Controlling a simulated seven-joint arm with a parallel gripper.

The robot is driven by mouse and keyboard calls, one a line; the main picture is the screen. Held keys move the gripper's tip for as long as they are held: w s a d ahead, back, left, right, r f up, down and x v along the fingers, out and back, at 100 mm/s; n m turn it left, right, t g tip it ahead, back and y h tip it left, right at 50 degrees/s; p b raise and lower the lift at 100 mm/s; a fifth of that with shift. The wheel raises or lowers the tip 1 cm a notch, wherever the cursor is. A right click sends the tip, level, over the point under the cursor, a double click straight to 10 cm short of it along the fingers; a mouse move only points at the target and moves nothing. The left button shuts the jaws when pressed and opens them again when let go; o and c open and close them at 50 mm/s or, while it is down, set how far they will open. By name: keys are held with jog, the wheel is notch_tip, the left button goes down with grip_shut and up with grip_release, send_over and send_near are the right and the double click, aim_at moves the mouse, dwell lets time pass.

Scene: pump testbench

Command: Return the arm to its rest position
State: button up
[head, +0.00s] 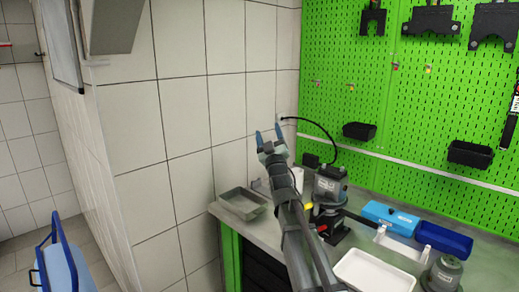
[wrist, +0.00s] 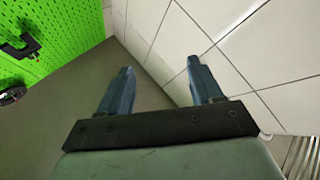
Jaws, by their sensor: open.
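My gripper (head: 268,138) is raised above the back left of the workbench, in front of the white tiled wall. Its two blue-grey fingers are spread apart with nothing between them. In the wrist view, my gripper (wrist: 158,88) also shows open and empty, with the grey bench top and white tiles beyond the fingers. My arm reaches up from the bottom of the head view and hides part of the bench.
A grey tray (head: 242,204) sits at the bench's left end. Right of my arm stand a grey pump (head: 329,186), a blue case (head: 390,218), a dark blue bin (head: 443,238), a white tray (head: 374,272) and another pump (head: 445,272). A green pegboard (head: 400,110) rises behind.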

jog(key=s+a+f+n+g+y, duration=0.2)
jog(key=s+a+f+g, duration=0.1)
jog(key=a+f, duration=0.8)
jog(key=s+a+f+n+g+y, duration=0.2)
jog(key=s+a+f+g, duration=0.1)
jog(key=a+f, duration=0.8)
jog(key=s+f+g+h, duration=0.2)
jog(key=s+f+g, duration=0.15)
jog(key=f, duration=1.45)
jog(key=s+d+f+m+g+h, duration=0.2)
jog(key=s+d+f+g, duration=0.1)
jog(key=d+f, duration=0.55)
jog(key=s+d+f+m+g+h, duration=0.25)
jog(key=s+d+f, duration=0.2)
jog(key=f, duration=0.75)
jog(key=s+d+f+m+g+h, duration=0.2)
jog(key=s+d+f+g, duration=0.3)
jog(key=s+d+f, duration=0.7)
jog(key=s+d+f+m+g, duration=0.2)
jog(key=s+d+f+g, duration=0.1)
jog(key=s, duration=0.8)
jog(key=s+d+f+m+g, duration=0.2)
jog(key=s+d+f+g, duration=0.1)
jog(key=s, duration=0.9)
jog(key=s+d+f+m+g, duration=0.2)
jog(key=s+d+f+g, duration=0.2)
jog(key=s, duration=0.8)
jog(key=shift+s+d+g, duration=0.15)
jog(key=shift+d+g, duration=0.3)
jog(key=shift+g, duration=0.15)
